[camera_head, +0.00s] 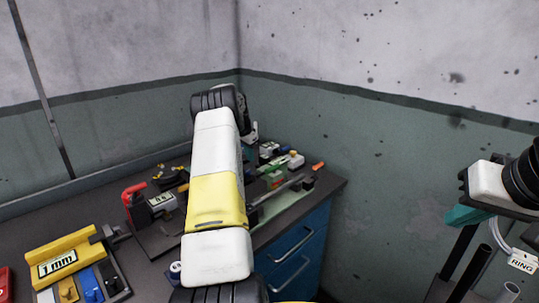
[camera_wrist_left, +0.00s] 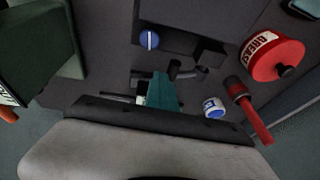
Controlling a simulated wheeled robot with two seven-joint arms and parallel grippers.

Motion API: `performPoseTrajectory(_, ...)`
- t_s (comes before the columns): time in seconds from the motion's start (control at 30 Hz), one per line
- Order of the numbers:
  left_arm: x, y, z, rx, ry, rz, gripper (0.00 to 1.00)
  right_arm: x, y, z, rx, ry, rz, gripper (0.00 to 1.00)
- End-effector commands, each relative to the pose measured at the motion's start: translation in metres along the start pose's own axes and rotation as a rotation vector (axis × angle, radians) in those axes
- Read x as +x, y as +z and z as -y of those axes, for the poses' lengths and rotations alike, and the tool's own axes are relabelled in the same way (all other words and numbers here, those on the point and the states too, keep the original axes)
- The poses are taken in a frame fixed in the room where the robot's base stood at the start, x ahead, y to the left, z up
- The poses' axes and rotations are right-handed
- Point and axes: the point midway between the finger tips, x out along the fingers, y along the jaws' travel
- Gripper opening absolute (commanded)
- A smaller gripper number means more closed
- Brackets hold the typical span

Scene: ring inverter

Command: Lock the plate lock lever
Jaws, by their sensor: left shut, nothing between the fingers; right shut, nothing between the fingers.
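I cannot tell for sure which part is the plate lock lever. A red handle (camera_head: 133,196) stands up on a bench device with a small display. In the left wrist view a red-handled part (camera_wrist_left: 250,112) lies right of my left gripper (camera_wrist_left: 162,88), whose teal fingers are shut and empty. A dark grey bar part (camera_wrist_left: 182,72) is right at the fingertips; contact is unclear. In the head view my left arm covers the middle of the bench and the left fingertips are hidden. My right gripper (camera_head: 464,216) is shut and empty at the far right, away from the bench.
The dark workbench (camera_head: 160,240) sits in a wall corner above blue drawers (camera_head: 298,252). A yellow "1 mm" holder (camera_head: 58,255) is at left. A red grease can (camera_wrist_left: 272,54), a blue knob (camera_wrist_left: 149,40) and a white-blue cap (camera_wrist_left: 213,107) surround the left gripper. Small parts crowd the back.

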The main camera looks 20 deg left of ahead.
Motion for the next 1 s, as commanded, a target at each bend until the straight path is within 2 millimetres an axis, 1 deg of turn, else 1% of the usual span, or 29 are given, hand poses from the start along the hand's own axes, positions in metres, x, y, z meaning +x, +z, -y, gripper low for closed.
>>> performPoseTrajectory(0.3, -0.011, -0.003, 0.003, 0.0, -0.004, -0.001, 0.0, 0.0, 0.0, 0.0, 0.0, 0.0, 0.0, 0.0)
performPoseTrajectory(0.57, -0.02, -0.007, 0.0, 0.001, -0.002, -0.001, 0.0, 0.0, 0.0, 0.0, 0.0, 0.0, 0.0, 0.0)
performPoseTrajectory(0.67, -0.032, -0.013, -0.006, 0.002, -0.004, -0.002, 0.0, 0.0, 0.0, 0.0, 0.0, 0.0, 0.0, 0.0)
performPoseTrajectory(0.77, -0.05, -0.021, -0.018, 0.003, -0.004, -0.003, 0.0, 0.0, 0.0, 0.0, 0.0, 0.0, 0.0, 0.0)
performPoseTrajectory(1.0, -0.105, -0.021, -0.025, 0.0, -0.004, -0.001, 0.0, 0.0, 0.0, 0.0, 0.0, 0.0, 0.0, 0.0)
